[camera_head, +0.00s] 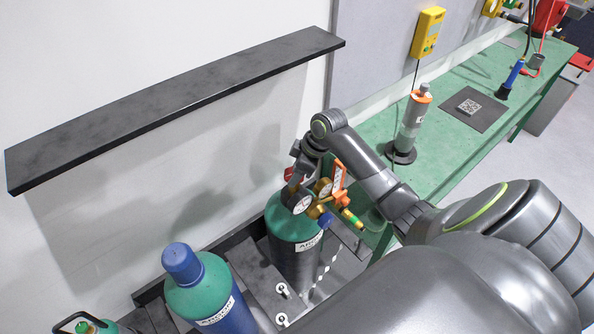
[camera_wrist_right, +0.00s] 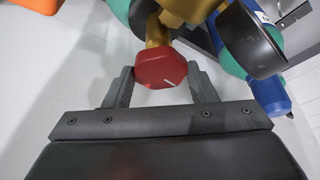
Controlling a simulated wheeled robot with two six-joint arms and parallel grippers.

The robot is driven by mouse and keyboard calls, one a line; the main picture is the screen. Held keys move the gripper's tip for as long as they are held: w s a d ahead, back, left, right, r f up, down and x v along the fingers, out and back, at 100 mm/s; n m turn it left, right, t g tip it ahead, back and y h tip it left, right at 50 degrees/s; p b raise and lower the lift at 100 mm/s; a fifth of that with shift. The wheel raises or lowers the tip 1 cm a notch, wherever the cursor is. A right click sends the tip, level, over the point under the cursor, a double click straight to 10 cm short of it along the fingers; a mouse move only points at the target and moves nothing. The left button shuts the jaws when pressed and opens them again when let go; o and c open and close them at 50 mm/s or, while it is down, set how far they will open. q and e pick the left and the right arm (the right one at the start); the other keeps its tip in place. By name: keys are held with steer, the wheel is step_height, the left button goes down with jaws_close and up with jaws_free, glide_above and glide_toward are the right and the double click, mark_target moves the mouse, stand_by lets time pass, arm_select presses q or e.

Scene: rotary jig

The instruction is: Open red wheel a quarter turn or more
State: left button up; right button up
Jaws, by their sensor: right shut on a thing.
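The red wheel (camera_wrist_right: 161,65) is a faceted knob with a short white mark on its face, joined to a brass valve (camera_wrist_right: 158,30) in the right wrist view. My right gripper (camera_wrist_right: 159,74) has one finger on each side of the wheel and is shut on it. In the head view my right gripper (camera_head: 299,172) reaches down at the top of a green-shouldered cylinder (camera_head: 293,222), and only a sliver of the red wheel (camera_head: 288,174) shows beside it. A round gauge (camera_head: 303,204) and brass fittings sit just in front. My left gripper is not in view.
A blue-capped cylinder (camera_head: 199,285) stands to the left of the gripped one. A black shelf (camera_head: 180,100) juts from the wall at upper left. A green bench (camera_head: 455,130) with a grey-and-orange tube device (camera_head: 412,120) stands to the right. My right arm crosses the lower right.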

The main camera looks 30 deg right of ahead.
steer(key=n+b, duration=0.1)
steer(key=n, duration=0.1)
steer(key=n+g+y, duration=0.1)
steer(key=n, duration=0.1)
steer(key=shift+w+d+f+n+b, duration=0.1)
steer(key=shift+w+n+b, duration=0.1)
steer(key=shift+n+b, duration=0.15)
steer(key=n+g+b, duration=0.2)
steer(key=n, duration=0.2)
steer(key=shift+w+n+b, duration=0.1)
steer(key=shift+n+b, duration=0.15)
steer(key=shift+b, duration=0.05)
steer(key=o, duration=1)
steer(key=shift+c, duration=0.2)
